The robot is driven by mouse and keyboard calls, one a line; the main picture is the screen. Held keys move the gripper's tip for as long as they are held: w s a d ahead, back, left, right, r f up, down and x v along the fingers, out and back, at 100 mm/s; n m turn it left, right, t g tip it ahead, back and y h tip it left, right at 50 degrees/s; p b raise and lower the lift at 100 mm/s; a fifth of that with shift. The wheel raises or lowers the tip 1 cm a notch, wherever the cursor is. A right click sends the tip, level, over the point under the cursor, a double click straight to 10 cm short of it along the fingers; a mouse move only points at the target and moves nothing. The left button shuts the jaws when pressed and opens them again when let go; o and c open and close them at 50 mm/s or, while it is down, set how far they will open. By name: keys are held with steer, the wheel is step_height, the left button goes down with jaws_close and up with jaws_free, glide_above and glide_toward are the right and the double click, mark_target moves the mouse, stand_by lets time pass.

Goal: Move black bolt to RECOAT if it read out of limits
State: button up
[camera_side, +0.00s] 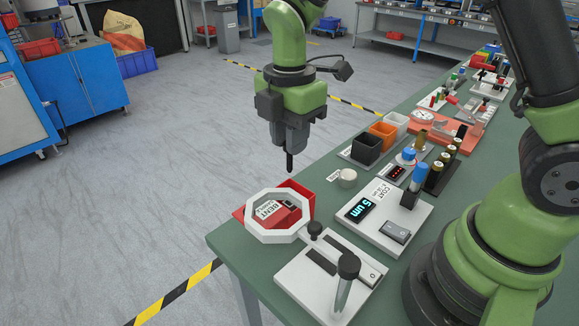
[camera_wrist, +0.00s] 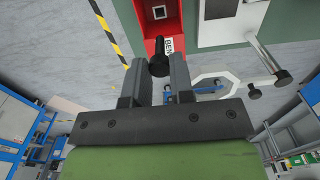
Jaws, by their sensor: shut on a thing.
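My gripper (camera_side: 290,148) is shut on a black bolt (camera_side: 290,163), which hangs upright from the fingertips, in the air near the front left of the bench. In the wrist view the bolt (camera_wrist: 158,62) sits between the fingers of my gripper (camera_wrist: 154,82), in front of the red bin's (camera_wrist: 131,15) edge. The coating gauge (camera_side: 405,222) has a lit display showing what looks like "5 um". No RECOAT label is readable. A black bin (camera_side: 366,150), an orange bin (camera_side: 383,134) and a white bin (camera_side: 396,122) stand in a row behind the gauge.
A white octagonal ring (camera_side: 249,226) stands in front of the red bin (camera_side: 303,192), marked "BENT". A white plate with a dark-knobbed lever (camera_side: 348,266) is at the near corner. Several bolts stand in a rack (camera_side: 436,178). The floor left of the bench is clear.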

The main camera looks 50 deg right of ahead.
step_height(320, 180, up, 5)
steer(key=shift+r, duration=0.1)
steer(key=w+d+m, duration=0.3)
steer(key=w+d, duration=0.2)
steer(key=d, duration=0.4)
steer(key=s+d+m, duration=0.2)
steer(key=d+m, duration=0.3)
steer(key=d, duration=0.9)
steer(key=s+d+m, duration=0.3)
steer(key=d+m, duration=0.1)
steer(key=d, duration=0.9)
steer(key=shift+w+f, duration=0.15)
steer(key=shift+f, duration=3.55)
steer(key=shift+w+f, duration=0.1)
steer(key=shift+f, duration=3.6)
steer(key=o, duration=1.2)
steer(key=shift+o, duration=0.2)
steer(key=shift+r, duration=0.1)
